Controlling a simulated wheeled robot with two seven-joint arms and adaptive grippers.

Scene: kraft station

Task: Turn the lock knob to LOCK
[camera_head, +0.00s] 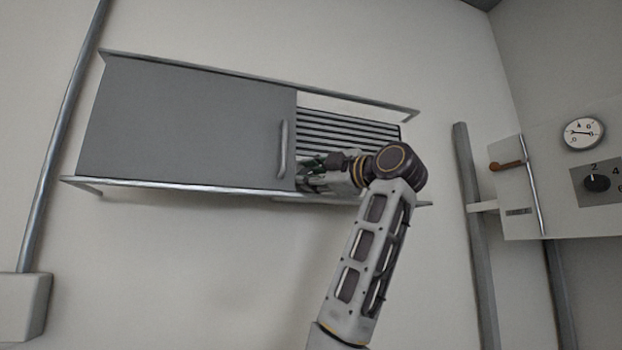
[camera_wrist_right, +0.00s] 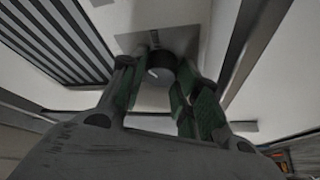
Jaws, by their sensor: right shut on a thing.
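The lock knob (camera_wrist_right: 160,66) is dark and round with a short white pointer mark. It sits on a grey plate (camera_wrist_right: 183,40) in the right wrist view. My right gripper (camera_wrist_right: 157,75) has its green-padded fingers on either side of the knob and is shut on it. Any lettering on the plate is too blurred to read. In the head view my right gripper (camera_head: 308,174) is at the wall cabinet, by the right edge of its grey door; the knob is hidden there. My left gripper is in neither view.
The grey door (camera_head: 190,125) has a vertical handle (camera_head: 284,150); dark slats (camera_head: 347,137) show to its right. Metal rails (camera_head: 180,185) run along the cabinet. At right are a round gauge (camera_head: 582,133), a numbered black dial (camera_head: 597,183) and a brown lever (camera_head: 508,165).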

